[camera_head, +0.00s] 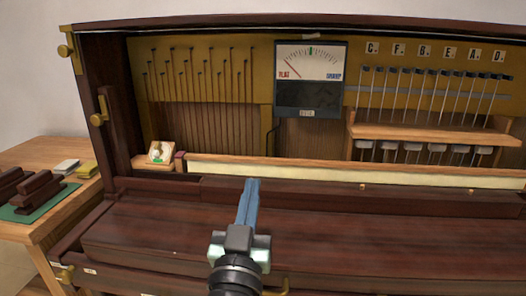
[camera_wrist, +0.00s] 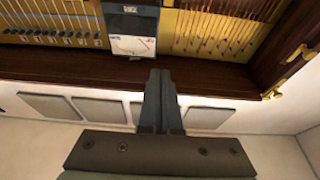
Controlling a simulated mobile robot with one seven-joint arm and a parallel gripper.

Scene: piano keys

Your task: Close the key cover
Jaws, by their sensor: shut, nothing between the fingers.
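The piano's dark brown key cover (camera_head: 150,232) appears as a broad, nearly flat panel across the front in the head view. No keys show in either view. My gripper (camera_head: 250,186) is shut and empty, with its blue-grey fingers pointing up and away over the panel, right of its left end. I cannot tell whether the fingertips touch the wood. In the wrist view my gripper (camera_wrist: 160,75) shows its two fingers pressed together, with nothing between them. They overlap the dark top edge of the piano there, and the key cover does not show.
A tuning meter (camera_head: 310,78) hangs among pins and hammers inside the open piano. Brass latches (camera_head: 66,50) sit on the left side frame. A small side table (camera_head: 50,148) at left holds a green mat (camera_head: 38,200), dark wooden blocks and small boxes. Space above the panel is clear.

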